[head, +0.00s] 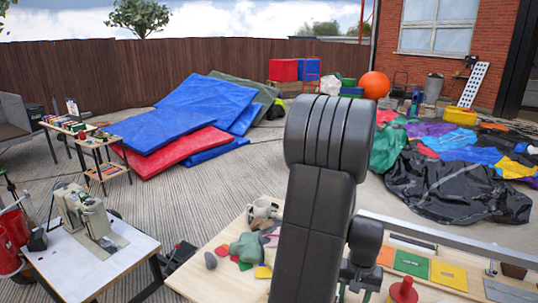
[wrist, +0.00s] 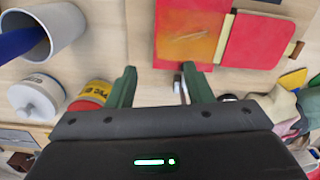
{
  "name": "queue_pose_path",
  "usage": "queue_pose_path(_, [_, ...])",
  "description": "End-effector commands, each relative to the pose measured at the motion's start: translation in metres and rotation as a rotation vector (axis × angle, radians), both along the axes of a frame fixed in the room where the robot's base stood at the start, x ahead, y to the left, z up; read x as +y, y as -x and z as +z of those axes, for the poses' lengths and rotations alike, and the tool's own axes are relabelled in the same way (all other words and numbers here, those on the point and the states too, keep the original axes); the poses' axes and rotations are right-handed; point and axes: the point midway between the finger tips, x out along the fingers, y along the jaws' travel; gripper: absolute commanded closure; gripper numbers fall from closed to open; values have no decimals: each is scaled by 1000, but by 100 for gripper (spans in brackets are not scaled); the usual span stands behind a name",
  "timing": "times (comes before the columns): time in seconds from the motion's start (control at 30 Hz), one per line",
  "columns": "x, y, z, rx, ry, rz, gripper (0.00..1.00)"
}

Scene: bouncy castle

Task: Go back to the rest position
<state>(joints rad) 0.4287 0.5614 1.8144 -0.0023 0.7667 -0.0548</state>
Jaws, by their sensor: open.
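My gripper (wrist: 158,80) shows in the wrist view with its two green fingers apart and nothing between them. It is over the wooden worktable (head: 215,278), with bare tabletop between the fingertips. A red and orange patch (wrist: 186,32) lies just beyond the fingertips.
In the wrist view a grey cup (wrist: 58,28) holds something blue, near a white lidded pot (wrist: 36,97) and a yellow tin (wrist: 97,91). Flat patches (head: 411,263) lie at the table's right. A sewing machine (head: 88,215) stands on a white table at left.

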Motion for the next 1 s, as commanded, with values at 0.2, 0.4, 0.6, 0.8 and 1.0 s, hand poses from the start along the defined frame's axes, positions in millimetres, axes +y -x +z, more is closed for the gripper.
queue_pose_path(0.2, [-3,2,-24,0,0,-2,54])
queue_pose_path(0.4, [-4,2,-32,0,0,-2,54])
queue_pose_path(0.6, [-4,2,-32,-1,0,-2,54])
queue_pose_path(0.8, [-4,2,-30,-4,1,-4,54])
queue_pose_path(1.0, [-8,0,-14,-22,10,-20,54])
